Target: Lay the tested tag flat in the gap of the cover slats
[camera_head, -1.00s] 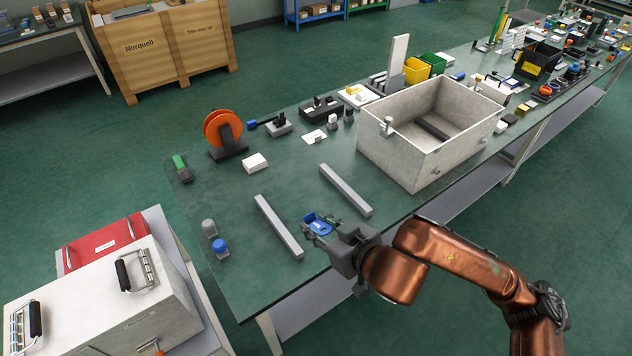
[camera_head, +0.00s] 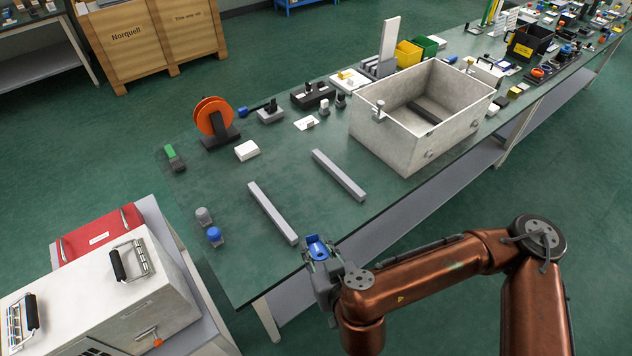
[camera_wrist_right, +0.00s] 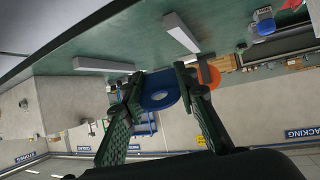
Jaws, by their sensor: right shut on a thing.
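My right gripper (camera_head: 320,252) is shut on a blue tag (camera_head: 316,245), which looks like a rounded blue piece with a hole in the right wrist view (camera_wrist_right: 158,92). The gripper is at the table's near edge, by the near end of the left slat. Two grey slats lie apart on the green table, roughly parallel: the left slat (camera_head: 272,212) and the right slat (camera_head: 339,175). Bare tabletop shows in the gap between them. In the right wrist view the slats (camera_wrist_right: 181,33) (camera_wrist_right: 103,64) lie beyond the fingers. My left gripper is out of view.
A large grey open box (camera_head: 395,142) stands right of the slats. An orange reel (camera_head: 212,117), a white block (camera_head: 247,151) and two small capped pieces, one grey (camera_head: 204,216) and one blue-topped (camera_head: 215,236), stand around them. A white case (camera_head: 100,290) is at lower left.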

